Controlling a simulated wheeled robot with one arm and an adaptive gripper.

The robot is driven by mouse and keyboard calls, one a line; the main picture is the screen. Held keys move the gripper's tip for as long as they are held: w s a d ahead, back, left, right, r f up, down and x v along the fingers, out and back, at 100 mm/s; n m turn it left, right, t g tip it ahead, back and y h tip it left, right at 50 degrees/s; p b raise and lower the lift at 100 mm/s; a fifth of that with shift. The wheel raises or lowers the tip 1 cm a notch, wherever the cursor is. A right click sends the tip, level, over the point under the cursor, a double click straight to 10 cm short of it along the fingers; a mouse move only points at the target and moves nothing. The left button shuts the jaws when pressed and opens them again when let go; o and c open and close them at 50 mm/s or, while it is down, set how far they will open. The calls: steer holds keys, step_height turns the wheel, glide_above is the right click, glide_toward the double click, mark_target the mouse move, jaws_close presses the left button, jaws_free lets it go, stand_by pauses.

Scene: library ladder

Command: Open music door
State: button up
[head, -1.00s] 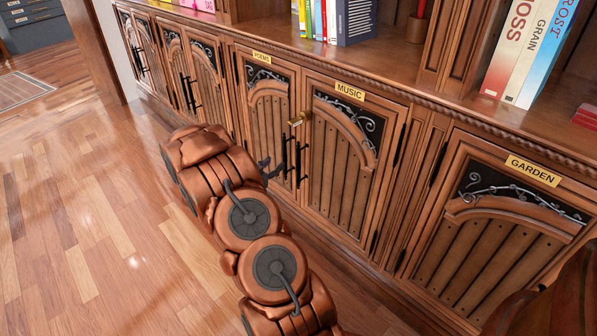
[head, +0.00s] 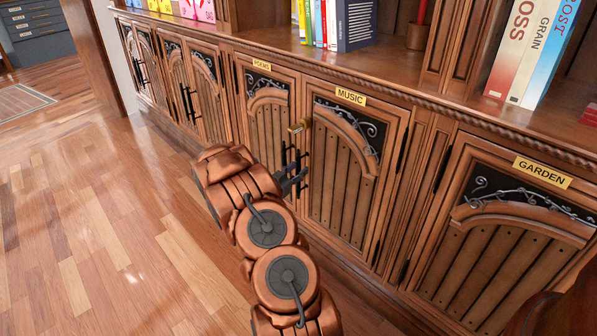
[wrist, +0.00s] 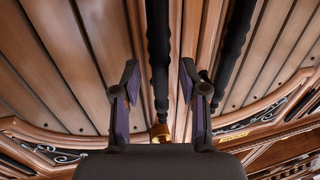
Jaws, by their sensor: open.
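The music door (head: 342,175) is a brown panelled cabinet door with a dark scrollwork arch and a yellow MUSIC label (head: 350,96). It looks closed. Its black bar handle (head: 305,160) runs upright along its left edge, below a brass piece (head: 299,127). My gripper (head: 292,183) is at the lower part of the paired handles. In the wrist view, which appears upside down, my gripper (wrist: 158,76) is open, with one black handle (wrist: 158,40) between its fingers, in line with the brass piece (wrist: 160,132). Contact cannot be told.
The poems door (head: 268,120) adjoins on the left, its handle (wrist: 235,45) just outside the right finger in the wrist view. The garden door (head: 495,240) is on the right. Books stand on the shelf above. The wooden floor (head: 90,220) at left is clear.

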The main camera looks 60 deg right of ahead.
steer(key=shift+d, duration=0.55)
jaws_close()
stand_by(0.5)
